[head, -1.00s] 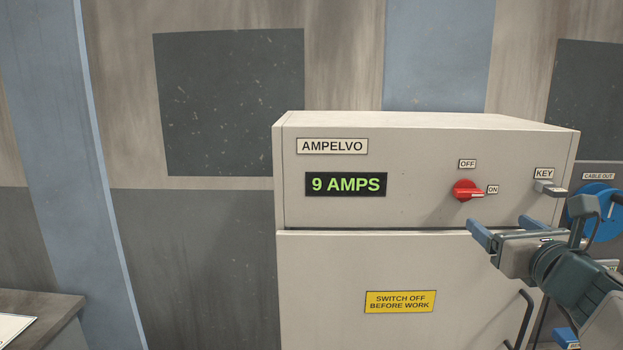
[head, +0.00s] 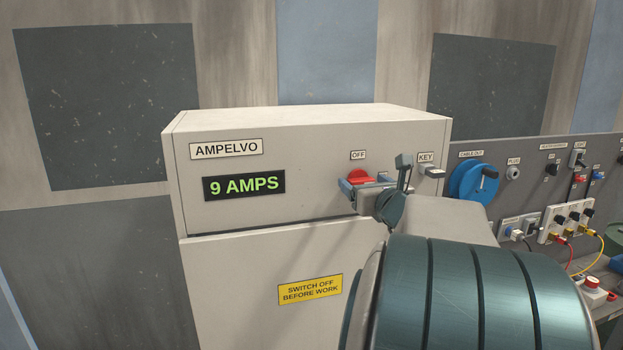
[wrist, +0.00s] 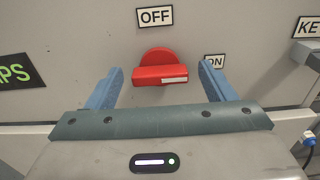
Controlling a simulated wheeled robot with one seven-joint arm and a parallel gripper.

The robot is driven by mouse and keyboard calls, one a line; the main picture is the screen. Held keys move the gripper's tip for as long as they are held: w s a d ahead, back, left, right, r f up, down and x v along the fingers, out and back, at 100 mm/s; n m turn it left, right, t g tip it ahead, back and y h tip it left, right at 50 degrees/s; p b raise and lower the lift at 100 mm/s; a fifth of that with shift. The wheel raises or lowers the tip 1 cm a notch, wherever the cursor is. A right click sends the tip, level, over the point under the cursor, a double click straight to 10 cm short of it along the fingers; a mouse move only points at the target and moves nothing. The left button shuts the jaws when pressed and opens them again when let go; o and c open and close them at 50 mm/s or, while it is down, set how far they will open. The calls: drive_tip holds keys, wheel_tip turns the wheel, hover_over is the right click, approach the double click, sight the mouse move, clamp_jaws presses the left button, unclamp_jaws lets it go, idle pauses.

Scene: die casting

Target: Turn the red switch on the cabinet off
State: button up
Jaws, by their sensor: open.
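The cabinet (head: 230,150) is beige and its display reads 9 AMPS. The red switch (head: 360,178) is on its upper front, below the OFF label (head: 358,155); my gripper partly hides it in the head view. In the wrist view, the red switch (wrist: 160,70) has its bar lying level, with the white mark toward the ON label (wrist: 214,62) on the right. My gripper (wrist: 160,88) is open, with one blue finger on each side of the switch, apart from it at left and right. The fingertips reach about the height of the bar.
A key (head: 431,171) sticks out right of the switch. A grey panel (head: 520,160) with a blue cable reel (head: 473,181), sockets and cables stands to the right. A yellow sign (head: 310,289) on the lower door reads SWITCH OFF BEFORE WORK.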

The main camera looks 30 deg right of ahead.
drive_tip(key=shift+w, duration=0.25)
drive_tip(key=c, duration=1)
